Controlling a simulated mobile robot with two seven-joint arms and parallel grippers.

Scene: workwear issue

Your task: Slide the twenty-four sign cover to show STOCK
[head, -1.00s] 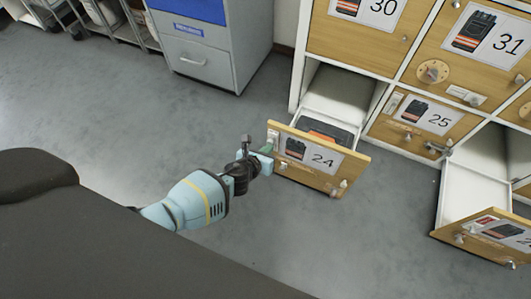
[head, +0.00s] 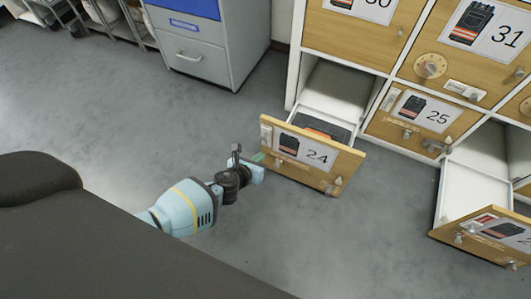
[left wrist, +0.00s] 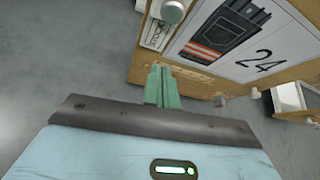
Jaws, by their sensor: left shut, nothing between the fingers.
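Drawer 24 (head: 314,180) is pulled out, with a wooden front and a picture card reading 24. A small sign (head: 266,134) sits at the left end of its front. In the left wrist view the sign (left wrist: 155,33) shows lettering that appears to read STOCK, with a pale round knob (left wrist: 172,11) beside it. I cannot make out the cover's edges. My left gripper (head: 258,158) is shut and empty, just left of the drawer front below the sign. Its green fingers (left wrist: 158,86) look apart from the sign and knob. My right gripper is not in view.
Drawer 25 (head: 419,120) is shut in the cabinet to the right. Another open drawer (head: 486,235) juts out at the lower right. A grey and blue cabinet (head: 212,45) stands at the back. The grey floor (head: 130,130) left of my gripper is clear.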

